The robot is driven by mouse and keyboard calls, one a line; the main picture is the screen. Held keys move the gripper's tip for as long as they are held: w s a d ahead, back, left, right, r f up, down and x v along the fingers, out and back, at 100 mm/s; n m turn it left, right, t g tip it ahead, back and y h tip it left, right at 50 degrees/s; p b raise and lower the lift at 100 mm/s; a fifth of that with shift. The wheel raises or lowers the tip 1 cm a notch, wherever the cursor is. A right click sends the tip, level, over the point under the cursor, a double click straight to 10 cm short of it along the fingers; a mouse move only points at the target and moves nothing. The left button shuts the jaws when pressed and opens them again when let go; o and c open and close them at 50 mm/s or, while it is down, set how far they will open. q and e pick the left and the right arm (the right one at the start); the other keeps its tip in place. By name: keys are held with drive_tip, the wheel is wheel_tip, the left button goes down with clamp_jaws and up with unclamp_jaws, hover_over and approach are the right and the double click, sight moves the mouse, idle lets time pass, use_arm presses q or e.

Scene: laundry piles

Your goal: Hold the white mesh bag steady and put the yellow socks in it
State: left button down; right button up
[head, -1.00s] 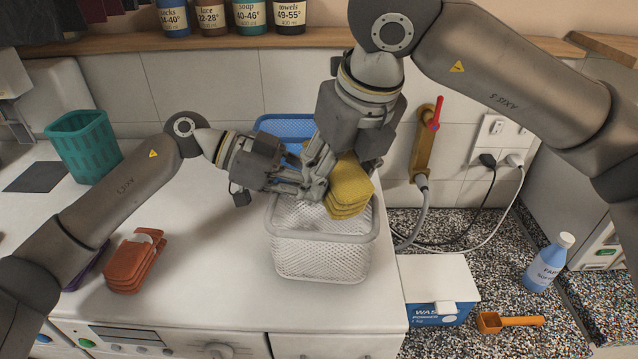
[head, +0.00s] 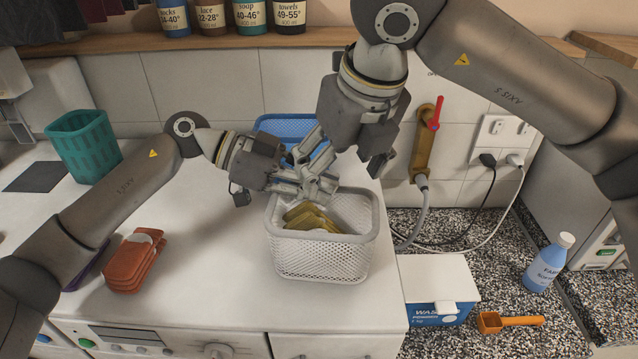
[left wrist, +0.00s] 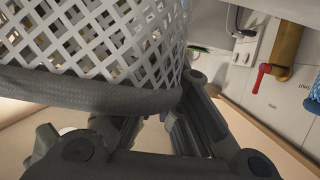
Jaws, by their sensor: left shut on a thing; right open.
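The white mesh bag (head: 320,259) stands upright and open at the front right of the white worktop. The yellow socks (head: 309,217) lie inside it, below the rim. My left gripper (head: 298,187) is shut on the bag's rear left rim. In the left wrist view the bag (left wrist: 100,45) fills the upper left, with its rim at the fingers of my left gripper (left wrist: 150,122). My right gripper (head: 326,178) is open above the bag, just over the socks, and partly overlaps the left fingers in the picture. I cannot tell whether it touches the socks.
A blue basket (head: 288,125) stands behind the grippers. Folded orange cloths (head: 133,262) and a teal basket (head: 84,146) are on the left. A washing powder box (head: 440,285), an orange scoop (head: 510,322) and a blue bottle (head: 549,262) are on the right. The worktop's middle left is clear.

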use_arm(q)
drive_tip(key=shift+f, duration=0.15)
use_arm(e)
drive_tip(key=v, duration=1.1)
use_arm(q)
drive_tip(key=c, duration=1.5)
unclamp_jaws()
drive_tip(key=shift+c, duration=0.2)
